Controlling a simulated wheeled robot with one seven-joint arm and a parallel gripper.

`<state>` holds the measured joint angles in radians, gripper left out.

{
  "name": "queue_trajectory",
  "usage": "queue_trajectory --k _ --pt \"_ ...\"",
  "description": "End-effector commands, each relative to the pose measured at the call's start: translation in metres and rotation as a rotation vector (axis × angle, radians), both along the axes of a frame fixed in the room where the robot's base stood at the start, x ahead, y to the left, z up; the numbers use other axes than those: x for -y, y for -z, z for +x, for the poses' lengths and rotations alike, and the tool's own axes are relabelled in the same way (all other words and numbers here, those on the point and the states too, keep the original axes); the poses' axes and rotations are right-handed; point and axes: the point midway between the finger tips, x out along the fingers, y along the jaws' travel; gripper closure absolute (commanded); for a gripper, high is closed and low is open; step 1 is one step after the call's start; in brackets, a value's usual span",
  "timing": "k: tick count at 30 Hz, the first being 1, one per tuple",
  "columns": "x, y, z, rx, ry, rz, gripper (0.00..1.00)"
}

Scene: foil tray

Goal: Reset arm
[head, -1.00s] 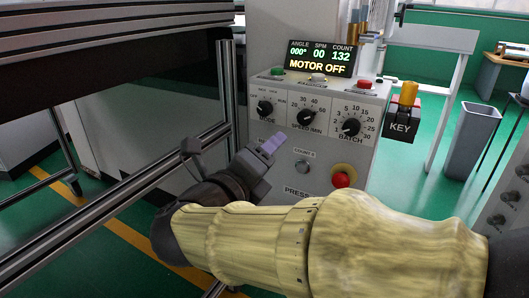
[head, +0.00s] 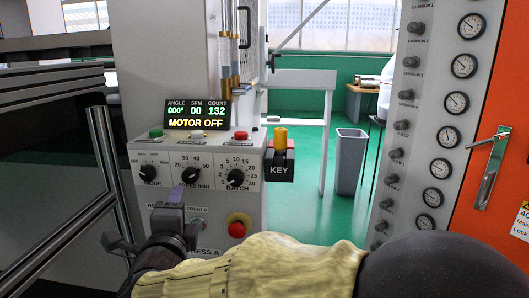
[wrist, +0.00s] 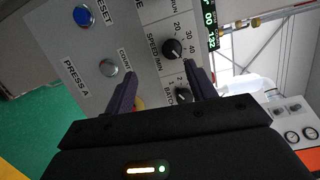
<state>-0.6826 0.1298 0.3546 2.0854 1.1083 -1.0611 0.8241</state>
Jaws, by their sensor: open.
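My gripper (head: 176,196) is in front of the press control panel (head: 142,158), below the mode knob (head: 149,173), in the head view. In the wrist view my gripper (wrist: 161,80) shows two dark purple fingers spread apart with nothing between them. Beyond the fingers are the speed knob (wrist: 172,48), the batch knob (wrist: 184,95) and a grey count button (wrist: 108,67). The blue reset button (wrist: 82,15) shows at the top left. The fingers appear apart from the panel, though the exact gap is hard to tell. My arm covers the panel's lower part.
The display (head: 195,113) reads MOTOR OFF, count 132. A red emergency button (head: 237,228) sits right of my gripper. A yellow key switch (head: 280,140) juts from the panel's right side. A gauge column (head: 407,150) and orange cabinet (head: 505,80) stand at right. Metal rails (head: 105,165) are at left.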

Motion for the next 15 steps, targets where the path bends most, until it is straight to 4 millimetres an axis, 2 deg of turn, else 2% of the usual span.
queue_trajectory --k 1,3,7,11,15 --pt "0.013 0.005 0.014 -0.012 -0.026 -0.096 0.44" --pt "0.027 0.020 0.028 -0.038 -0.083 -0.240 0.44" --pt "0.062 0.054 0.044 -0.111 -0.185 -0.505 0.44" --pt "0.102 0.090 0.046 -0.208 -0.290 -0.738 0.44" --pt "0.152 0.131 0.035 -0.339 -0.413 -0.960 0.44"
